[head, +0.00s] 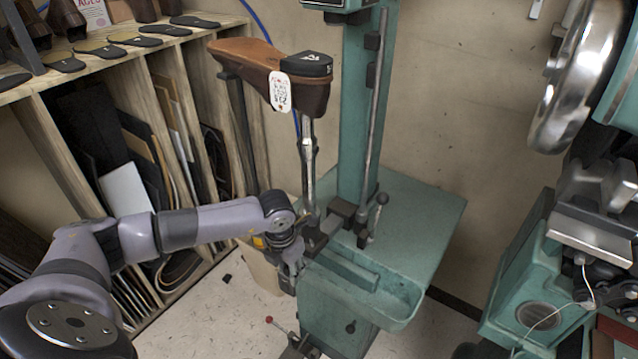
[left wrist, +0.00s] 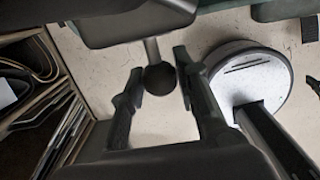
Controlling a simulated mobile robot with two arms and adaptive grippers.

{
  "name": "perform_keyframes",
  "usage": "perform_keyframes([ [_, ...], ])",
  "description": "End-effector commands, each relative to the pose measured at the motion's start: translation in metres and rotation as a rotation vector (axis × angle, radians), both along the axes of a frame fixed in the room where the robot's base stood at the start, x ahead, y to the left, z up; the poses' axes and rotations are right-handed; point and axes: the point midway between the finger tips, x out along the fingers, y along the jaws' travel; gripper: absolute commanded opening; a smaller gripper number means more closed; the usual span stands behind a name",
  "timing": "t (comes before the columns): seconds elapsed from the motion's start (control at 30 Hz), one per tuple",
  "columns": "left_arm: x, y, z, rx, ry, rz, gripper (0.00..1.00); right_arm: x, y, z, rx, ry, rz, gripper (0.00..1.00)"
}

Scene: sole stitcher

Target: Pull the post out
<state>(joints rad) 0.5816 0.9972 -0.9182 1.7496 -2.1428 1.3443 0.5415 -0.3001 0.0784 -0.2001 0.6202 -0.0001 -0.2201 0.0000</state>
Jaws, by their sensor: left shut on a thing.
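A shiny metal post (head: 308,165) stands upright at the front left of the green machine (head: 357,110). A brown shoe (head: 250,58) with a dark heel and a white tag sits on its top. My left gripper (head: 291,268) is low beside the machine's table, below the post's foot. In the left wrist view a black ball knob (left wrist: 160,79) on a short grey rod lies between the fingers of my left gripper (left wrist: 160,80), which is shut on it. The knob is hidden in the head view. My right gripper is not in view.
The green table (head: 415,225) lies right of my gripper. A wooden shelf (head: 120,40) with soles and upright sheets stands at the left. Another green machine (head: 520,270) stands at the right.

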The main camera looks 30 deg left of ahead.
Motion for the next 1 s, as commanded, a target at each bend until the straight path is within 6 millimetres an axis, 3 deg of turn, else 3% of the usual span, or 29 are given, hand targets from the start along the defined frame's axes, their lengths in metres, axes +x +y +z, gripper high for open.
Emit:
perform_keyframes([
  [1.0, -0.065, 0.004, -0.001, -0.010, 0.012, 0.017, 0.00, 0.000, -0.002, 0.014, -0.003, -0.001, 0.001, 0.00],
])
